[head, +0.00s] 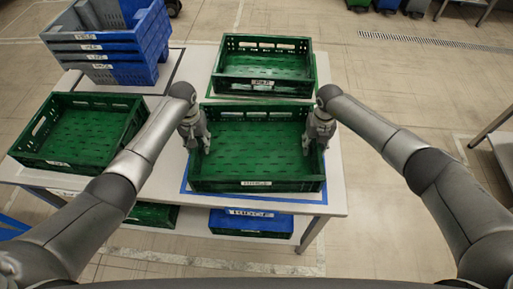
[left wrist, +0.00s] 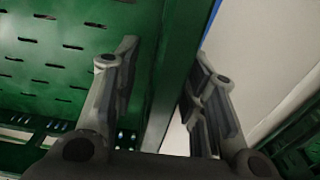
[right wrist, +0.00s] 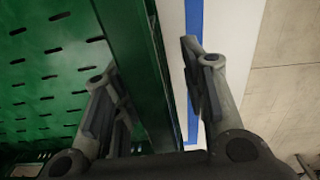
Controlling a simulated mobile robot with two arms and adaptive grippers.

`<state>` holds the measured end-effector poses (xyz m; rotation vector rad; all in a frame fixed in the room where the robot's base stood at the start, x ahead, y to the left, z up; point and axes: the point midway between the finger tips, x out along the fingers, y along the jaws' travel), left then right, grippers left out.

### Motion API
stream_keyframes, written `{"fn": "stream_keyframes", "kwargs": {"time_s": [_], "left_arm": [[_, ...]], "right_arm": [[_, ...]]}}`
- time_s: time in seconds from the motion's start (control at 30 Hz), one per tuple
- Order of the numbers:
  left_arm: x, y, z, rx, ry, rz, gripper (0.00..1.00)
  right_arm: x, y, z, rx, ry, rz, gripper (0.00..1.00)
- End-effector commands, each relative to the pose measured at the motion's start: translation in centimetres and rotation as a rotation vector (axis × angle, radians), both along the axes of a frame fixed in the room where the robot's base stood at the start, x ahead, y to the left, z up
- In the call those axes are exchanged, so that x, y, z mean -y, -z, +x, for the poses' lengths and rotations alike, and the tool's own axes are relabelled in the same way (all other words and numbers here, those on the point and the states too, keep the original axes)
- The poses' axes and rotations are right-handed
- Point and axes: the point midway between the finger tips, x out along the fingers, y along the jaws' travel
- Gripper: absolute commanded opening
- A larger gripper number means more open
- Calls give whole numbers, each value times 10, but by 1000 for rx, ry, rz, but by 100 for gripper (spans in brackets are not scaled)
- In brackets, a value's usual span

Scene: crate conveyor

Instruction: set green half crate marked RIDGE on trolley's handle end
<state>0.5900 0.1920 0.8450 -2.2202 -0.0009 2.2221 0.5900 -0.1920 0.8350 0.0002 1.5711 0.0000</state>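A green half crate (head: 256,186) stands on the near middle of the white table, inside a blue outline. The label on its near side is too small to read surely. My left gripper (head: 195,137) is at its left wall. In the left wrist view the open fingers (left wrist: 163,90) straddle the green wall (left wrist: 178,70), one inside and one outside. My right gripper (head: 318,137) is at its right wall. In the right wrist view its open fingers (right wrist: 155,90) straddle that wall (right wrist: 140,60) likewise. The trolley cannot be surely identified.
Another labelled green crate (head: 263,87) stands just behind. A blue crate (head: 250,224) and a green one (head: 152,216) sit on the lower shelf. A grey table edge (head: 503,150) shows at right.

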Motion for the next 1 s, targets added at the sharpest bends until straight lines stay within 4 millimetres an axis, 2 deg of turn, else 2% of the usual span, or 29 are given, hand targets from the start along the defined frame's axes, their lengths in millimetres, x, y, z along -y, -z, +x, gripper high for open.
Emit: {"fn": "stream_keyframes", "kwargs": {"time_s": [0.13, 0.4, 0.43, 1.0], "left_arm": [[0, 0, 0, 0, 0, 0, 37], [0, 0, 0, 0, 0, -1, 2], [0, 0, 0, 0, 0, -1, 0], [0, -3, 1, 2, 0, -1, 0]], "right_arm": [[0, 0, 0, 0, 0, 0, 37], [0, 0, 0, 0, 0, 0, 2], [0, 0, 0, 0, 0, 0, 0], [0, -3, 1, 1, 0, 0, 0]]}}
